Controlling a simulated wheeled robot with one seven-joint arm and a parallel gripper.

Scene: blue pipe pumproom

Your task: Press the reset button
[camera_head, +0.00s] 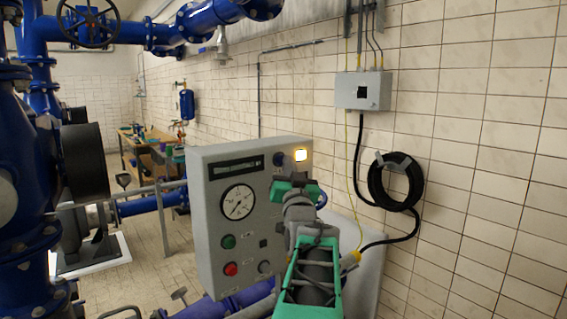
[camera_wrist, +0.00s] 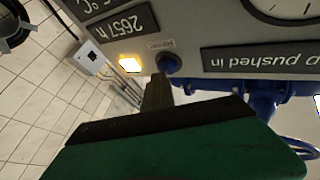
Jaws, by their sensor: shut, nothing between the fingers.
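The grey control box (camera_head: 215,190) stands at the middle of the head view. A round blue button (camera_head: 280,159) sits near its top right, beside a lit yellow-white lamp (camera_head: 300,155). The wrist view, turned upside down, shows the blue button (camera_wrist: 168,62) with a small label too small to read. My gripper (camera_head: 297,184) is in front of the box's upper right, just below the button in the head view. In the wrist view its shut, empty fingers (camera_wrist: 157,92) point at the button, with their tips very close to it. I cannot tell whether they touch.
The box also carries a round gauge (camera_head: 238,202), a green button (camera_head: 228,241), a red button (camera_head: 231,268) and a dark knob (camera_head: 264,267). A display (camera_wrist: 265,58) ends in "pushed in". Blue pipes (camera_head: 35,150) fill the left; a cable coil (camera_head: 395,181) hangs on the tiled wall.

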